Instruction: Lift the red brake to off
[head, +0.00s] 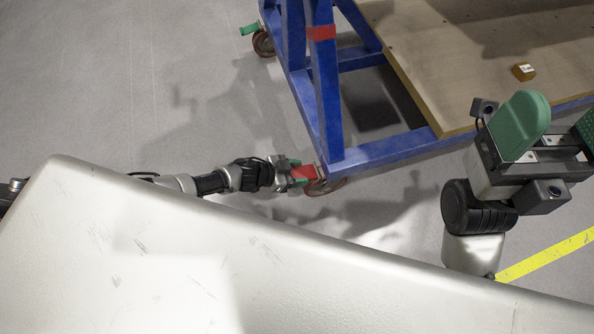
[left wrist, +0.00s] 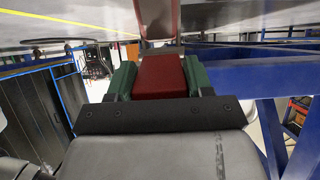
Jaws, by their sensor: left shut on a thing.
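The red brake (head: 304,172) is a small red pedal on the caster at the near corner of the blue frame (head: 384,150). My left gripper (head: 293,174) reaches it from the left, low near the floor, and is shut on it. In the left wrist view the red brake (left wrist: 160,77) sits between the two green fingertips (left wrist: 160,80), touching both sides. The caster wheel (head: 325,187) is partly hidden under the frame corner. My right gripper (head: 553,128) is at the right, with its green fingers apart and nothing between them.
Another caster (head: 263,44) with a green brake (head: 249,29) stands at the frame's far corner. A wooden board (head: 450,55) carries a small orange block (head: 523,72). A yellow floor line (head: 545,258) runs at lower right. Grey floor left of the frame is clear.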

